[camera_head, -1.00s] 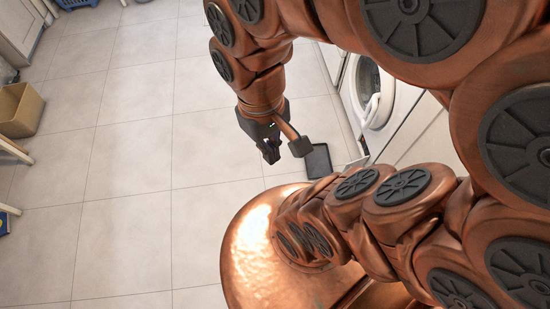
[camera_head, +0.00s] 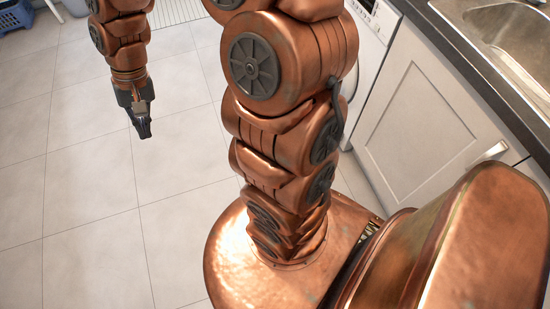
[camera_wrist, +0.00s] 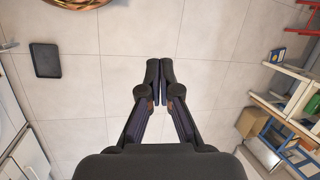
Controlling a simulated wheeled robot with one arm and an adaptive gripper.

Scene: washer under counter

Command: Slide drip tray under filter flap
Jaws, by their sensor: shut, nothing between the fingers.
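The drip tray (camera_wrist: 46,60) is a flat dark rectangle lying on the floor, at the upper left in the wrist view. It does not show in the head view. My gripper (camera_wrist: 160,66) points down over bare floor, its two dark fingers together and empty, well to the right of the tray in the wrist view. In the head view my gripper (camera_head: 144,131) hangs at the left. The white washer (camera_head: 368,18) shows only in part at the top right, behind my arm. I cannot make out the filter flap in either current view.
A white cabinet door (camera_head: 420,115) and a dark counter edge (camera_head: 468,55) with a sink stand at the right. A blue basket (camera_head: 15,16) is at the top left. In the wrist view, shelves (camera_wrist: 290,125) and a cardboard box (camera_wrist: 252,121) stand at the right. Tiled floor between is clear.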

